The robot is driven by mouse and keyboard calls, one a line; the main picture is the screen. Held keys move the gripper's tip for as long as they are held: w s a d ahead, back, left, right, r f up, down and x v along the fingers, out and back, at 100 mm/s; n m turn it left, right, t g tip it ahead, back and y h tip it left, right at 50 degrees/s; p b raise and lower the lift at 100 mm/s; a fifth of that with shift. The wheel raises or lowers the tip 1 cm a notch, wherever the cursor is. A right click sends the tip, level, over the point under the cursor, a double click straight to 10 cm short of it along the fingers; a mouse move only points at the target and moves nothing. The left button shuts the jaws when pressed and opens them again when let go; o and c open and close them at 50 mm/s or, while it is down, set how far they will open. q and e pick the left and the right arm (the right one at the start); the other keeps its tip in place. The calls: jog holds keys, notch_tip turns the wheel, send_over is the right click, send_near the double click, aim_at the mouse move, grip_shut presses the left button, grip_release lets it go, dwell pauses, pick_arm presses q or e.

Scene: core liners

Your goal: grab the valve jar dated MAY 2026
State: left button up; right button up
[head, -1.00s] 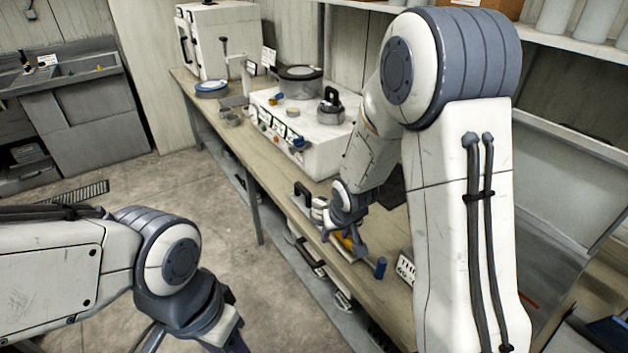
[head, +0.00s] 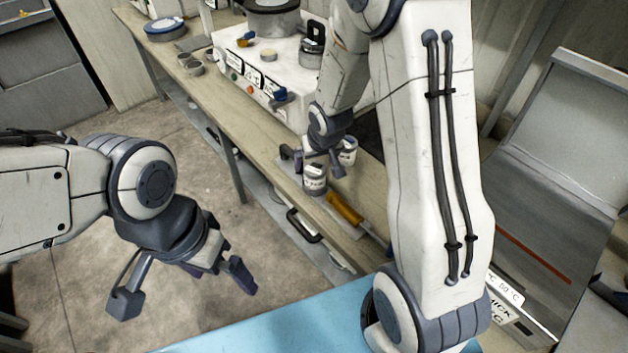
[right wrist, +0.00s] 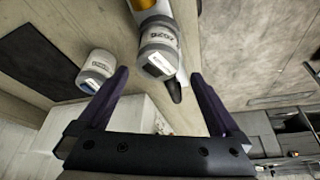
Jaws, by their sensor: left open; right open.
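Two small grey-and-white jars stand on the bench by my right gripper (head: 313,160). The nearer jar (head: 314,182) is just below its fingers; the other jar (head: 349,153) is behind and to the right. In the right wrist view, my right gripper (right wrist: 159,76) is open and empty. One jar (right wrist: 157,50) lies in line with the gap between its fingertips, its label showing upside-down digits like 2026, month unreadable. Another jar (right wrist: 96,68) is outside the left finger, its label too small to read. My left gripper (head: 184,290) is open and empty over the floor.
A yellow-handled tool (head: 345,208) lies on the bench close to the nearer jar. A white box-shaped instrument (head: 262,72) with knobs stands further back on the bench (head: 222,108). A light blue surface (head: 270,325) is at the bottom. Floor is clear left of the bench.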

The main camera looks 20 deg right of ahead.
aim_at(316, 168)
jog(key=b+x, duration=0.1)
jog(key=x, duration=0.1)
jog(key=b+x, duration=0.2)
jog(key=x, duration=0.1)
jog(key=shift+s+d+f, duration=0.1)
jog(key=shift+d+f, duration=0.05)
jog(key=shift+f, duration=0.25)
jog(key=shift+r, duration=0.1)
jog(key=c, duration=1.6)
